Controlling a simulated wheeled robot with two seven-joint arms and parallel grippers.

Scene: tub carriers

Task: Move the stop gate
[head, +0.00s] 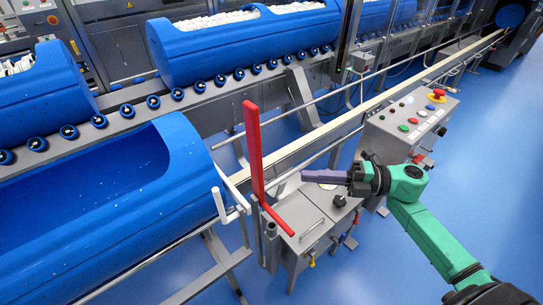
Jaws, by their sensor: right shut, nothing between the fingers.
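The stop gate seems to be the red L-shaped bar (253,150) in the head view. Its long arm stands upright beside the rail, and its short foot runs down toward the front over a grey metal box. My right gripper (309,176) has purple fingers that are shut and empty. It points left and is to the right of the red bar, apart from it in the picture, above the grey box (303,218). My left gripper is not in view.
An open blue tub (190,150) lies left of the gate. Two blue tubs with white contents, one large (200,62), stand behind on rollers. A white crank handle (219,205) is close to the gate. A control panel (410,122) with buttons stands behind my right arm. Blue floor is clear at right.

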